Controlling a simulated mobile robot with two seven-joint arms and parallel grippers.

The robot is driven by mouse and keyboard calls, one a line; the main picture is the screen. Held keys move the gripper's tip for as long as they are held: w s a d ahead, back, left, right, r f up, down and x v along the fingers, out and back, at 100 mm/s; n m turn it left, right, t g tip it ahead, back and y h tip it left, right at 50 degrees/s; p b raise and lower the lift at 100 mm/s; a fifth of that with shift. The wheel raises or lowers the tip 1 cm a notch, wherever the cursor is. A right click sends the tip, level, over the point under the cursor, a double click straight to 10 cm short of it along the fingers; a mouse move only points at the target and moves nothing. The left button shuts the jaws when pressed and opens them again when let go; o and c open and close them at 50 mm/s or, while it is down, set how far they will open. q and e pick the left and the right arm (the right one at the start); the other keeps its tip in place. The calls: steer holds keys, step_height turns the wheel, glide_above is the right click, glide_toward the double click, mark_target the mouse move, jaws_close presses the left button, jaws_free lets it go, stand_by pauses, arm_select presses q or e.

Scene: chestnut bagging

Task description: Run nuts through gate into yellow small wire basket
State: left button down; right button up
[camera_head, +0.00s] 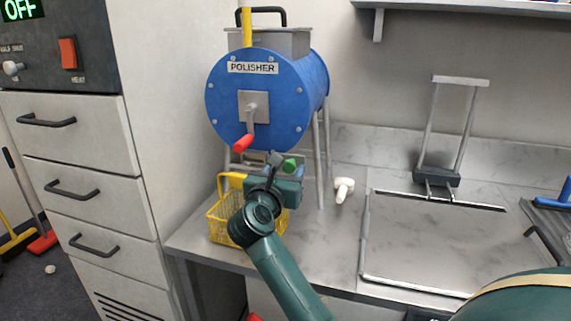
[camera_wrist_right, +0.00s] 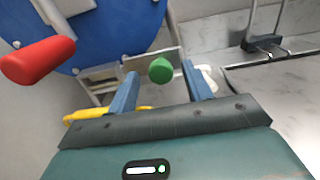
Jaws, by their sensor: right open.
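The blue polisher drum (camera_head: 225,97) stands on legs on the bench, with a red-handled crank (camera_head: 243,143) on its front. A green knob (camera_head: 291,165) sits below the drum, and a grey metal plate shows beside it in the right wrist view. The yellow small wire basket (camera_head: 222,220) stands under the drum, partly hidden by my right arm; its yellow edge shows in the right wrist view (camera_wrist_right: 85,114). My right gripper (camera_wrist_right: 160,82) is open, with the green knob (camera_wrist_right: 160,70) between its fingers in that view; contact cannot be told. Nuts are not visible.
The red crank handle (camera_wrist_right: 38,60) is close on the left in the wrist view. A white scoop-like object (camera_head: 344,188) lies right of the polisher legs. A drawer cabinet (camera_head: 80,150) stands left.

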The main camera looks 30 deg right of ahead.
steer(key=shift+w+d, duration=0.15)
steer(key=shift+c, duration=0.3)
jaws_close()
stand_by(0.3)
